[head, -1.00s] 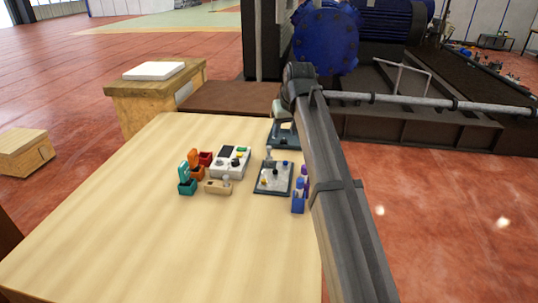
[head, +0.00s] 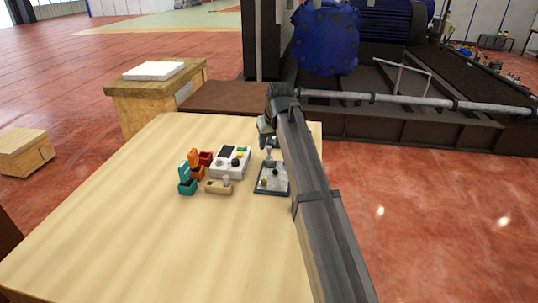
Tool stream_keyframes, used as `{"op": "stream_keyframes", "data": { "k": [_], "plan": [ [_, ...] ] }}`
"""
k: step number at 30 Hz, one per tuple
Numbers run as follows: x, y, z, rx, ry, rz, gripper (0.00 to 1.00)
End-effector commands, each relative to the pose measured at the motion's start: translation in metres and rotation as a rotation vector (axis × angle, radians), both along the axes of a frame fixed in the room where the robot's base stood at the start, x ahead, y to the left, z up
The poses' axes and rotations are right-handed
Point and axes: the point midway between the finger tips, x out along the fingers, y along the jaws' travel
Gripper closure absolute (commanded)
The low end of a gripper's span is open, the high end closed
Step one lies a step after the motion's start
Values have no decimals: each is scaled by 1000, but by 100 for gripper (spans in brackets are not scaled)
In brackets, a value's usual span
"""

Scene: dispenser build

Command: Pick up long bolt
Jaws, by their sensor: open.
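My gripper (head: 266,139) hangs from the end of my arm over the far right part of the table, above and behind the dark-framed grey plate (head: 263,190). Its fingers are tiny and partly hidden, and nothing is clearly seen in them. I cannot pick out the long bolt for certain. A small tan block (head: 214,188) holding a silvery upright piece stands left of the plate. Small dark and yellowish pieces stand on the plate. My arm hides the table's right edge and things there.
The wooden table (head: 130,220) is clear at its left and front. Teal (head: 187,188), orange (head: 197,172) and red (head: 206,158) open boxes stand left of a white device (head: 230,168). A crate with a white slab (head: 153,70) stands behind.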

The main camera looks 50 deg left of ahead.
Motion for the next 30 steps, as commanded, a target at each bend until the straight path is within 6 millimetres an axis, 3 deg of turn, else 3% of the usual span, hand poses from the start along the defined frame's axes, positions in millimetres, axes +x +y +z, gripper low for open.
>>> {"op": "stream_keyframes", "data": {
  "k": [13,21,30],
  "plan": [
    [7,19,-43,-2,1,0,50],
    [7,20,-46,0,0,0,50],
    [7,20,-46,0,0,0,78]
  ]
}}
